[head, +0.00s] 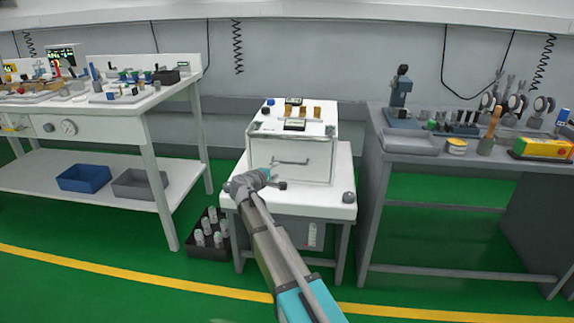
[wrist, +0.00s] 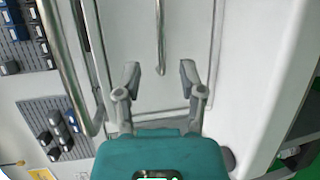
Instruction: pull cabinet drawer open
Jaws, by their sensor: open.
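The cabinet (head: 322,128) is a white box on a white stand in the middle of the head view. Its closed front panel (head: 315,172) carries a thin horizontal bar handle (head: 291,162). My gripper (head: 270,176) is in front of the panel, at the handle's lower left. In the wrist view the handle (wrist: 160,35) runs from the top edge down to a bent end. My gripper (wrist: 160,70) is open there, one finger on each side of that end in the picture. Whether the handle lies at finger depth, I cannot tell. Nothing is held.
A thicker metal bar (wrist: 62,65) runs along the left in the wrist view. A dark crate of bottles (head: 208,240) stands left of the stand. A grey workbench (head: 375,165) is close on the right.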

